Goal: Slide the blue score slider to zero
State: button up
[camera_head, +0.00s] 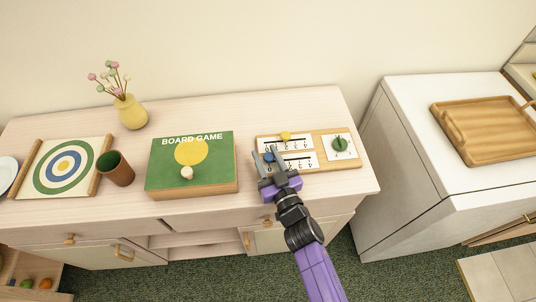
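A wooden score board (318,166) lies on the right part of the light wood cabinet top. It carries two white panels with slots and tick marks. A yellow slider knob (285,135) sits on the upper slot. The blue score slider (268,157) shows at the left of the lower panel, right by my fingers. My gripper (269,155) is over the board's left end, with its grey fingers around or beside the blue knob. I cannot tell whether they touch it. The lower slot's numbers are too small to read, and my gripper covers part of that panel.
A green dial (340,144) is at the board's right end. Further left are a brown cup (120,175), a yellow vase (131,112) and a target mat (98,153). A white cabinet (405,130) stands right.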

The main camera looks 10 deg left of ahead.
aim_at(269, 161)
jog(key=shift+o, duration=0.7)
jog(key=shift+s+d, duration=0.1)
jog(key=shift+d, duration=0.1)
jog(key=p+v, duration=0.2)
jog(key=v, duration=0.5)
jog(key=shift+s, duration=0.15)
